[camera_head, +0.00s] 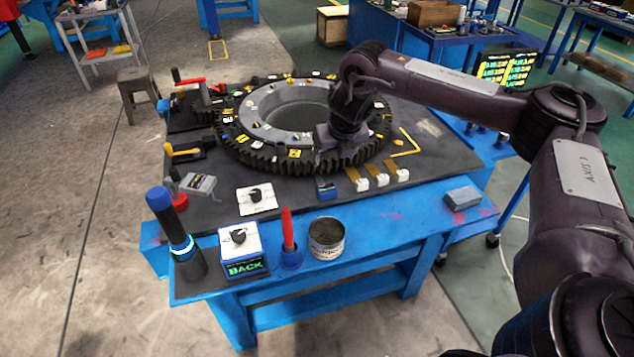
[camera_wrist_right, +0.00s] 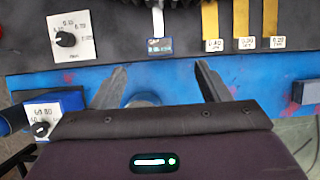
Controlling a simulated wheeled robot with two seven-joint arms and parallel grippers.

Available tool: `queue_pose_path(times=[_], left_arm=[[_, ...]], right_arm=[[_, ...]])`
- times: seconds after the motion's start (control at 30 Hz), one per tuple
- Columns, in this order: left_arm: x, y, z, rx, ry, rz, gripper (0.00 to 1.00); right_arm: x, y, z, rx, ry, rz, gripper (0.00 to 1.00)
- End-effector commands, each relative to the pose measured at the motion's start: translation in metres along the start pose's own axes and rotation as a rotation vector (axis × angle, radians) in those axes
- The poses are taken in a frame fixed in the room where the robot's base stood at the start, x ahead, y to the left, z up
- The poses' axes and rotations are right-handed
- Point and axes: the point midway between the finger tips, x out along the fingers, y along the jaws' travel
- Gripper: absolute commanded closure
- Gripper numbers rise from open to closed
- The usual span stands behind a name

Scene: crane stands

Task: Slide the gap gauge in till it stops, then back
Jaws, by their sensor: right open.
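A small blue block with a pale strip (camera_head: 326,188) lies at the front of the big toothed ring (camera_head: 258,152). In the right wrist view the block (camera_wrist_right: 159,45) has a small display, too small to read, and its pale strip runs toward the ring. Several brass strips with white tags (camera_head: 379,173) lie to its right. They also show in the right wrist view (camera_wrist_right: 241,20). My right gripper (camera_wrist_right: 160,75) is open and empty, its fingers apart, short of the block. In the head view its fingertips are hard to make out. My left gripper is not in view.
A dial card (camera_head: 257,197), a box marked BACK (camera_head: 243,255), a red-handled tool (camera_head: 289,235), an open can (camera_head: 326,238) and a dark blue-topped cylinder (camera_head: 172,225) stand along the front. A grey block (camera_head: 462,197) lies at the right. Lit screens (camera_head: 505,68) stand behind.

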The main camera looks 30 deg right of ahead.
Motion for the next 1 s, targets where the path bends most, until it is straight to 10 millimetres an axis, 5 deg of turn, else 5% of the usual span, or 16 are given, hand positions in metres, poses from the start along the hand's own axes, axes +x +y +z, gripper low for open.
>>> queue_pose_path(times=[0.5, 0.73, 1.0], left_arm=[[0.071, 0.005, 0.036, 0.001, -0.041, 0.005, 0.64], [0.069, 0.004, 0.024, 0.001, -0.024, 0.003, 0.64], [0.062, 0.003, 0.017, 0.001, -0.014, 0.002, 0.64]], right_arm=[[0.067, 0.000, -0.028, 0.000, 0.000, 0.000, 0.31], [0.081, 0.000, -0.028, 0.000, 0.003, -0.001, 0.31], [0.123, 0.000, -0.028, -0.001, 0.003, -0.002, 0.31]])
